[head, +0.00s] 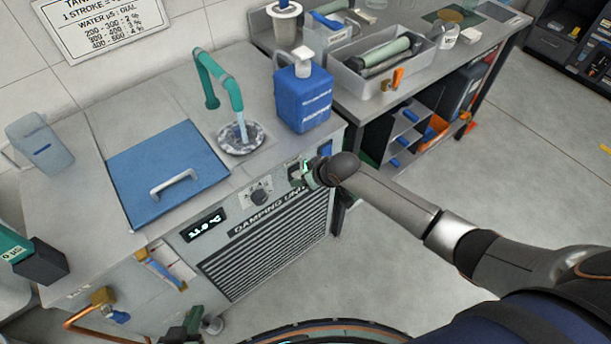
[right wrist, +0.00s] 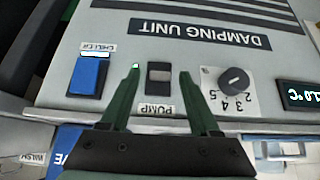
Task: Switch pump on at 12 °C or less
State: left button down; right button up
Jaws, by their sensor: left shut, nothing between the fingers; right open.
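The damping unit (head: 265,250) has a dark display (head: 204,226) that appears to read 11.0 °C; the right wrist view shows part of this display (right wrist: 299,96). The small dark pump switch (right wrist: 159,76) sits on the panel between the blue chiller switch (right wrist: 88,76) and the dial (right wrist: 233,81). My right gripper (right wrist: 161,72) is open, its fingers on either side of the pump switch; I cannot tell whether they touch it. In the head view it is at the front panel, partly hidden by my wrist. My left gripper (head: 190,326) is shut and empty, low at the left.
On top are a blue lid (head: 165,150), a green tap (head: 222,82) over a round drain (head: 241,139), and a blue jug (head: 302,98). A bench with a grey tray (head: 345,78) stands to the right. Open floor (head: 500,170) lies at right.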

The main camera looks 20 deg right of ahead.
jog(key=v, duration=1.2)
jog(key=shift+s+r, duration=0.15)
jog(key=shift+r, duration=0.05)
dwell(0.4)
jog(key=s+f+m+t, duration=0.1)
jog(key=s+f, duration=0.5)
jog(key=s, duration=0.3)
jog(key=s+a+f+m+t, duration=0.1)
jog(key=s+f, duration=0.6)
jog(key=s, duration=0.2)
jog(key=shift+a+f+t, duration=0.25)
jog(key=shift+a+t, duration=0.05)
